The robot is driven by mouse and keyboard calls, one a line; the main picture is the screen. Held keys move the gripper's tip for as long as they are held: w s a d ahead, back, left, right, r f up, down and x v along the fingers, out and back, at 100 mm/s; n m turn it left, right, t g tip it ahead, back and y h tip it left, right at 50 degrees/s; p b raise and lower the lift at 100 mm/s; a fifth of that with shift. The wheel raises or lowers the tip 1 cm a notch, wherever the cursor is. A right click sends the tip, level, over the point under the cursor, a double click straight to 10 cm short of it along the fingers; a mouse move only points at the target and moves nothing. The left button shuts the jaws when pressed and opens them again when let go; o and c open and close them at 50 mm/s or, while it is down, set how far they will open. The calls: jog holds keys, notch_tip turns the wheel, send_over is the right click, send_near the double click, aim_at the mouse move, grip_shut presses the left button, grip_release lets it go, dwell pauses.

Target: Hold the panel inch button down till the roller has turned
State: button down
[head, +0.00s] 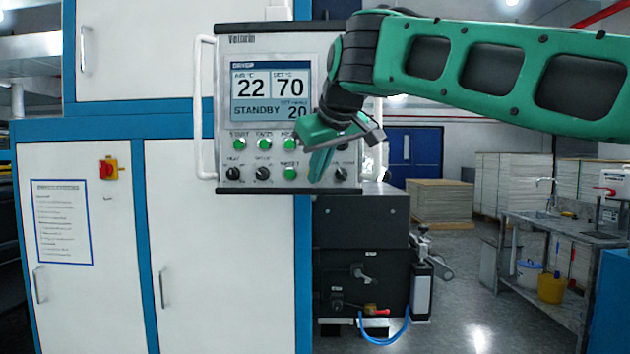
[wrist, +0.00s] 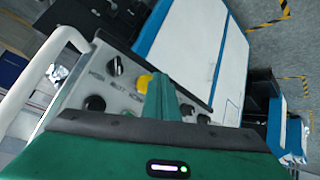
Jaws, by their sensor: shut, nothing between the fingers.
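The control panel (head: 262,50) hangs in front of the machine, with a lit screen (head: 270,95) reading 22, 70, STANDBY and 20. Green buttons and black knobs sit in rows below it. My gripper (head: 319,166) is shut and empty in front of the panel's lower right part, hiding some controls there. In the wrist view my closed fingers (wrist: 160,92) overlap the panel face beside a yellow button (wrist: 143,82). I cannot tell whether they touch any button. The inch button's label is not readable, and the roller cannot be made out.
A white handle (head: 206,108) runs down the panel's left side. White cabinets (head: 225,240) with blue trim stand at left, carrying a red and yellow switch (head: 108,169). A dark unit (head: 360,270) with a blue hose is below the panel. Open floor lies to the right, before a sink bench (head: 575,240).

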jog(key=s, duration=0.5)
jog(key=shift+a, duration=0.1)
dwell(0.5)
jog(key=s+d+f+m+g+h, duration=0.2)
jog(key=s+d+f+m, duration=0.1)
jog(key=d+f, duration=0.9)
jog(key=s+d+f+m+g+h, duration=0.25)
jog(key=d+f, duration=0.45)
jog(key=d, duration=1)
jog(key=s+d+f+m+g, duration=0.1)
jog(key=s+d+f+m, duration=0.1)
jog(key=s+d+f, duration=0.5)
jog(key=s+d+f+m+g, duration=0.25)
jog(key=s+f, duration=0.35)
jog(key=s, duration=0.3)
jog(key=s+f+m+g+y, duration=0.1)
jog(key=s+f+m+y, duration=0.1)
jog(key=s+f, duration=0.6)
jog(key=s+d+m, duration=0.1)
jog(key=s, duration=0.3)
jog(key=shift+s+f+m, duration=0.2)
jog(key=shift+s+m, duration=0.1)
